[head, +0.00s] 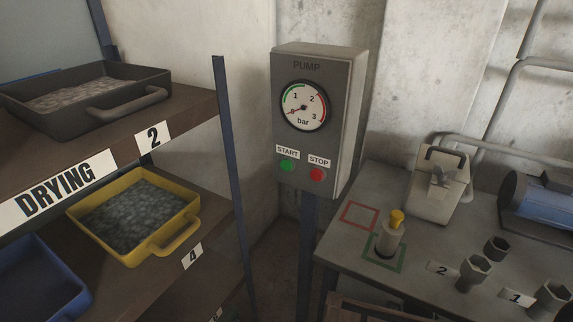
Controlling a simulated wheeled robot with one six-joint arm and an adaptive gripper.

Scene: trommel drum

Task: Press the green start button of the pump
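The pump control box (341,120) is a grey box mounted on a post, with "PUMP" lettered at the top of its front. A round pressure gauge (303,106) marked "bar" sits on its front; its needle points to the lower left, near the low end of the scale. The green start button (287,166) is at the lower left under a START label. The red stop button (317,174) is beside it on the right under a STOP label. Nothing covers either button. My gripper does not show in the head view.
A shelf rack (185,122) labelled DRYING stands at the left with a dark tray (140,77), a yellow tray (188,209) and a blue tray (72,300). A grey table (335,245) at the right bears a yellow-topped bottle (390,240), metal cups and a blue cylinder.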

